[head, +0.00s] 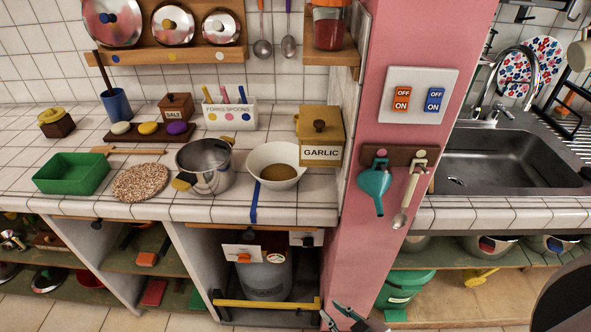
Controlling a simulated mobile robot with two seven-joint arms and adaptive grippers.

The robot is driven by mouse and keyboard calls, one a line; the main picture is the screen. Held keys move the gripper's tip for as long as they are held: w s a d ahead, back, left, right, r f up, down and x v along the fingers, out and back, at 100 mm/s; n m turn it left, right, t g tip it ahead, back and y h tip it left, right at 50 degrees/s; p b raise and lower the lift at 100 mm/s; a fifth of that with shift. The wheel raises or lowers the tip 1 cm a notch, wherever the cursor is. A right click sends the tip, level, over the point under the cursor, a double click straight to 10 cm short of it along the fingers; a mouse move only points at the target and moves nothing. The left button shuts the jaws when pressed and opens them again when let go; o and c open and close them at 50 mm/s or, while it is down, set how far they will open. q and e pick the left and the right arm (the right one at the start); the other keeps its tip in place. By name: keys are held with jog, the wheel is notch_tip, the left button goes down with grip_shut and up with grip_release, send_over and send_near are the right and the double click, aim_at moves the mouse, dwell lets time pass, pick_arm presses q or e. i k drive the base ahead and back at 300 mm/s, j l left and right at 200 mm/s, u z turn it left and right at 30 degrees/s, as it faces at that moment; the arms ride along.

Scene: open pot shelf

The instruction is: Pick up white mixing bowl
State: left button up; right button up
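The white mixing bowl (259,158) stands upright on the tiled counter, near its front edge. It holds something brown, and a blue strap hangs down the counter front just below it. It stands between a steel pot (205,160) and the yellow garlic box (320,135). My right gripper (334,314) shows at the bottom edge, low in front of the pink pillar and well below the bowl. Its two fingers look apart with nothing between them; the rest is cut off by the frame. My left gripper is out of view.
The pink pillar (425,45) rises right of the garlic box, with a teal funnel (374,187) and a spoon hanging from it. A green bin (72,173) and round mat (141,183) lie left. Open shelves with pots run below the counter; a sink (500,165) is right.

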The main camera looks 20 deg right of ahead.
aim_at(275, 165)
jog(key=l, duration=0.6)
jog(key=k+l, duration=0.15)
jog(key=l, duration=1)
jog(key=k+u, duration=0.05)
